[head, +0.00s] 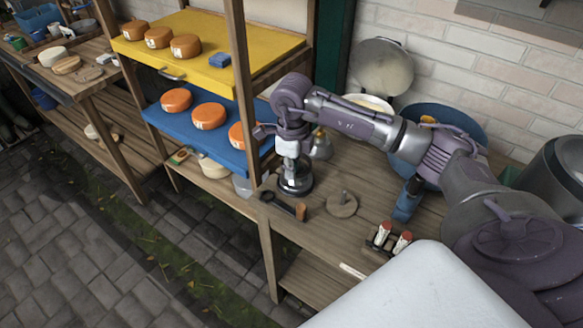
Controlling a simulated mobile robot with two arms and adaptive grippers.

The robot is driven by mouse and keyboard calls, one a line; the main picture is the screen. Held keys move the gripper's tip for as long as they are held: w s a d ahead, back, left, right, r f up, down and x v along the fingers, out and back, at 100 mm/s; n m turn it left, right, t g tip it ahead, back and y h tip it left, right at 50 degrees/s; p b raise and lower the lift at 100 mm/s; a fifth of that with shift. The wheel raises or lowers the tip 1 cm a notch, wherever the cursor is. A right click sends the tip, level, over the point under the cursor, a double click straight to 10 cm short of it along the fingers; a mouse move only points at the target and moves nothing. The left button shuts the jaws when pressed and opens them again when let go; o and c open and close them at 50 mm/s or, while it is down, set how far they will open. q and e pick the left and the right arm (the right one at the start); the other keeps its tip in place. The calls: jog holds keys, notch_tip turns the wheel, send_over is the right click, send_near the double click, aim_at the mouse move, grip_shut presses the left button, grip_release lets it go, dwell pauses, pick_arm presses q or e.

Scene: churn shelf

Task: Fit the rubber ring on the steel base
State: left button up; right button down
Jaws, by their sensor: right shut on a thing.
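My right gripper (293,170) points down over the worktable, shut, with its fingertips at a small round dark-and-silver assembly. A dark band there looks like the rubber ring (296,188); it is small and partly hidden by the fingers. The shiny round piece at the same spot looks like the steel base (305,182), standing on the wooden top. I cannot tell whether the ring is seated on it, around it or just above it. My left gripper is out of view.
A small rack (381,238) holds red-topped vials. A blue tub (440,125) stands behind. Left are yellow (210,62) and blue (200,125) shelves with orange cheeses.

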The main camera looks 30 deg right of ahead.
jog(key=shift+f+b, duration=0.5)
jog(key=shift+f, duration=0.15)
jog(key=c, duration=1.2)
grip_release()
jog(key=o, duration=0.3)
jog(key=shift+r, duration=0.1)
jog(key=shift+r+p, duration=2.7)
jog(key=shift+r, duration=1.5)
